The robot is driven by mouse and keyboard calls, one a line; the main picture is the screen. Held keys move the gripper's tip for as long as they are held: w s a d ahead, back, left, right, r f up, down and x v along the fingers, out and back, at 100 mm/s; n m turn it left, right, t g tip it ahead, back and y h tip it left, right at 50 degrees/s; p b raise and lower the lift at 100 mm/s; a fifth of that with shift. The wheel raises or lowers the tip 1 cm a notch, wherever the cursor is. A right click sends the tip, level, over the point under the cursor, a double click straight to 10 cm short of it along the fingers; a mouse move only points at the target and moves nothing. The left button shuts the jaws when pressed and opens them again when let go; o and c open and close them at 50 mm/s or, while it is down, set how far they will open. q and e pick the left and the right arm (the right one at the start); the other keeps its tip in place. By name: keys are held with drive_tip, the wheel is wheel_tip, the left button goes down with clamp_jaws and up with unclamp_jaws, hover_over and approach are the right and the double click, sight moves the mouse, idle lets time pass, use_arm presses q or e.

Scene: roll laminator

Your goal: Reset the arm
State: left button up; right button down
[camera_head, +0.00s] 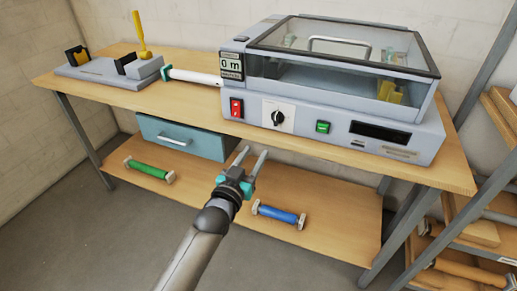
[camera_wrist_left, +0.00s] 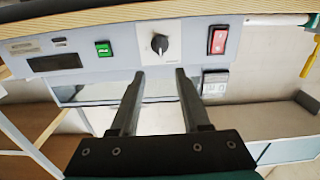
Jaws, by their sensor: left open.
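My left gripper (camera_head: 255,151) is open and empty, with its two fingers apart. In the head view it shows in front of the bench's front edge, below the laminator (camera_head: 330,90). In the left wrist view the fingers (camera_wrist_left: 160,73) point toward the laminator's front panel, which appears upside down. The black knob (camera_wrist_left: 160,43) shows just beyond the fingertips. The green button (camera_wrist_left: 104,49) and red switch (camera_wrist_left: 218,41) lie to either side. My right gripper is not in view.
A wooden bench (camera_head: 445,172) carries the laminator and a grey stand (camera_head: 105,72) with a yellow-handled tool (camera_head: 141,32). A white roll (camera_head: 196,78) lies between them. A blue drawer (camera_head: 185,138) hangs below. Green (camera_head: 149,170) and blue (camera_head: 279,215) rolls lie on the lower shelf.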

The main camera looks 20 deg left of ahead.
use_arm(q)
drive_tip(key=s+d+f+g, duration=0.1)
drive_tip(key=s+f+g, duration=0.2)
drive_tip(key=s+f, duration=0.55)
drive_tip(key=s+f+m+g, duration=0.1)
drive_tip(key=s+f+g, duration=0.25)
drive_tip(key=f, duration=0.95)
drive_tip(key=s+d+f+g, duration=0.1)
drive_tip(key=s+f+g, duration=0.2)
drive_tip(key=s+f, duration=0.55)
drive_tip(key=s+f+g, duration=0.2)
drive_tip(key=s+f, duration=0.3)
drive_tip(key=s, duration=0.4)
drive_tip(key=s+f+g, duration=0.3)
drive_tip(key=s+f, duration=0.2)
drive_tip(key=s, duration=0.4)
drive_tip(key=s+a+f+m+g, duration=0.1)
drive_tip(key=s+f+g, duration=0.1)
drive_tip(key=s+f, duration=0.3)
drive_tip(key=s, duration=0.4)
drive_tip(key=shift+s+f+y, duration=0.2)
drive_tip(key=shift+f+y, duration=0.05)
drive_tip(key=shift+y, duration=0.05)
drive_tip(key=shift+g, duration=0.25)
